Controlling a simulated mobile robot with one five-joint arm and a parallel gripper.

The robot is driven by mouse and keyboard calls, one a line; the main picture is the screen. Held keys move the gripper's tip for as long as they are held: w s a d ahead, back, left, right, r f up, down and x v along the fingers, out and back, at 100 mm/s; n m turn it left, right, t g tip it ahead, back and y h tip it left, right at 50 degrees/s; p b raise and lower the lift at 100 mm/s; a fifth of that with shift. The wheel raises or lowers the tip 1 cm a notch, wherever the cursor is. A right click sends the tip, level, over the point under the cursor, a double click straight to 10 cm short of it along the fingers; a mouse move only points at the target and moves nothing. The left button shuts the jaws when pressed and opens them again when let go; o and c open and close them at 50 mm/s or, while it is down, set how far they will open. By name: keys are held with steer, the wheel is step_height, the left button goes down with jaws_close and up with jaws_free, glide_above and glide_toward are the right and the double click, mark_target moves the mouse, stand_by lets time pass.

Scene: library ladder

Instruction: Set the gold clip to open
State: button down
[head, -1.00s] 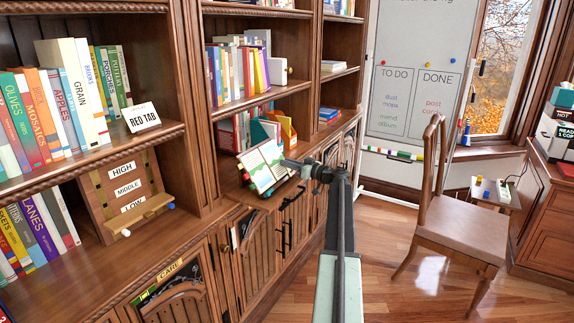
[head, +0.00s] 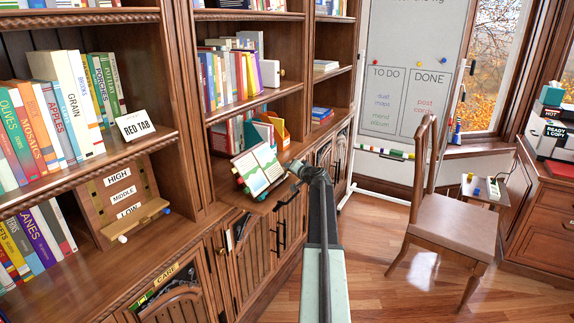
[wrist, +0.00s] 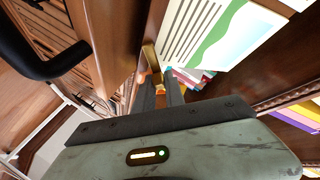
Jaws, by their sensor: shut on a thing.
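The gold clip (wrist: 151,58) shows in the wrist view as a small brass-coloured piece at the edge of an open picture book (wrist: 222,38). My gripper (wrist: 159,84) is shut on it, with gold showing between and just beyond the dark fingertips. In the head view the open book (head: 262,170) leans on a stand on the shelf ledge, and my gripper (head: 294,168) is at its right edge. The clip itself is too small or hidden to make out there, and whether it is set open or shut I cannot tell.
Bookshelves fill the left, with a HIGH/MIDDLE/LOW board (head: 122,195) and a RED TAB card (head: 135,124). Cabinet doors with dark handles (head: 280,232) lie below the ledge. A wooden chair (head: 445,208) stands right on open floor. A whiteboard (head: 408,90) is behind.

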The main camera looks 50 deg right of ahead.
steer(key=m, duration=0.1)
steer(key=m+g+p, duration=0.1)
steer(key=shift+s+d+f+m+h, duration=0.25)
steer(key=shift+d+f+m+h, duration=0.05)
steer(key=shift+f+m+h, duration=0.1)
steer(key=shift+s+d+f+m+g+p, duration=0.15)
steer(key=shift+f+m+g+p, duration=0.1)
steer(key=shift+m+g+p, duration=0.3)
steer(key=shift+f, duration=0.1)
steer(key=c, duration=1.4)
jaws_free()
steer(key=shift+s, duration=0.1)
